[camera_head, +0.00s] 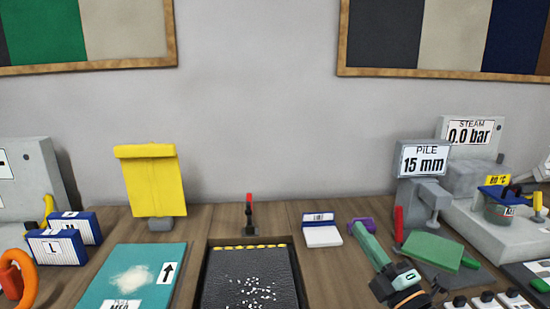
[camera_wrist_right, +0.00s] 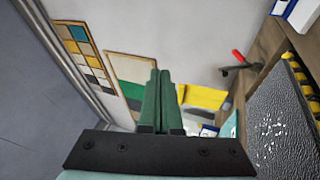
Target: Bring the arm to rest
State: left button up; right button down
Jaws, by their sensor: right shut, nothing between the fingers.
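My right gripper (camera_head: 364,236) has green fingers and reaches up over the right part of the bench in the head view, empty. Its fingers are closed together, as the right wrist view (camera_wrist_right: 160,78) also shows. A purple object (camera_head: 368,223) shows just behind its fingertips; I cannot tell the gap between them. My left gripper does not show in either view.
A black speckled tray (camera_head: 212,285) lies at front centre, with a teal board (camera_head: 140,262) to its left. A red-topped lever (camera_head: 250,212) and yellow panel (camera_head: 153,183) stand behind. The pile gauge (camera_head: 423,160) and steam unit (camera_head: 470,133) stand at right.

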jog(key=s+d+f+m+g+h, duration=0.35)
jog(key=s+f+m+h, duration=0.2)
jog(key=f+m, duration=0.3)
jog(key=s+d+f+m+g+h, duration=0.35)
jog(key=d+f+m+h, duration=0.2)
jog(key=f+m, duration=0.3)
jog(key=s+a+f+m+g+y, duration=0.15)
jog(key=s+f+g, duration=0.4)
jog(key=s, duration=0.55)
jog(key=s+a+f+m+g+y, duration=0.1)
jog(key=s+a+f+m+g, duration=0.2)
jog(key=s+f, duration=0.6)
jog(key=w+a+f+n+t+y, duration=0.1)
jog(key=a+f+t, duration=0.3)
jog(key=f, duration=0.4)
jog(key=shift+w+a+f+y+p, duration=0.3)
jog(key=shift+w+a+y+p, duration=0.1)
jog(key=shift+y, duration=0.25)
